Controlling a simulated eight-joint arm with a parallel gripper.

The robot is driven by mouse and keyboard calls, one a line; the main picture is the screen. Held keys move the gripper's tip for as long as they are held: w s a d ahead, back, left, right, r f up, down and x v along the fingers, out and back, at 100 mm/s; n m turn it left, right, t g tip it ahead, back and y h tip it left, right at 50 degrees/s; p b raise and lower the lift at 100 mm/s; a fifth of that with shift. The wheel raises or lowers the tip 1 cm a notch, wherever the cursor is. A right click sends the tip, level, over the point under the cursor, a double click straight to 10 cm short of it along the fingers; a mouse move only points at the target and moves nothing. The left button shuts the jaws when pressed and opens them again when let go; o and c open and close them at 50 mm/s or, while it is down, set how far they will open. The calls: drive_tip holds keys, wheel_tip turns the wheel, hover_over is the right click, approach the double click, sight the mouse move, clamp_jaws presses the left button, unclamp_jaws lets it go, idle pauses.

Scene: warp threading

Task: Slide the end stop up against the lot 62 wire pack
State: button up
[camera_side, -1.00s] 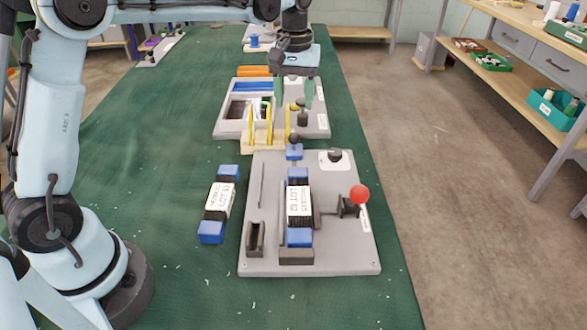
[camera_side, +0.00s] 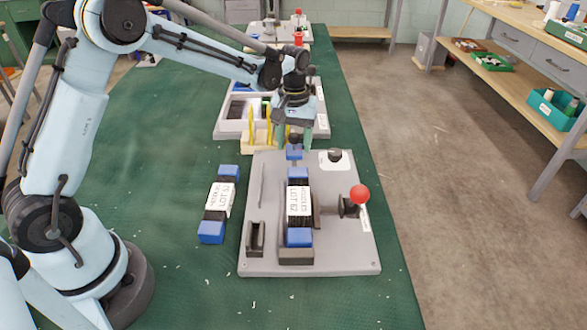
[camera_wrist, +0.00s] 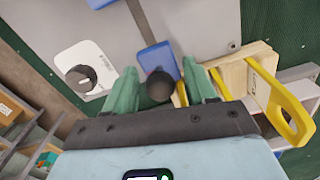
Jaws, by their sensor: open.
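The lot 62 wire pack (camera_side: 299,205), dark with blue ends and a white label, lies on the grey fixture plate (camera_side: 340,255) in the side view. The end stop, a blue block (camera_side: 294,154) with a black knob, sits beyond its far end, with a small gap between them. In the wrist view the end stop (camera_wrist: 155,60) has its black ball knob (camera_wrist: 160,86) between my green fingers. My gripper (camera_side: 294,142) is open over the end stop, one finger on each side of the knob. Contact with the knob cannot be told.
A second wire pack (camera_side: 218,205) lies on the green mat left of the plate. A red-knobbed clamp (camera_side: 358,196) stands right of the lot 62 pack. A wooden holder with yellow tools (camera_side: 255,140) is close behind my gripper. A dial (camera_side: 335,156) is at the plate's far right.

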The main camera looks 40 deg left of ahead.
clamp_jaws()
drive_tip(key=shift+s+d, duration=1.1)
drive_tip(key=shift+d, duration=0.05)
unclamp_jaws()
drive_tip(key=shift+a, duration=0.1)
drive_tip(key=shift+r, duration=0.15)
wheel_tip(320, 180, up, 12)
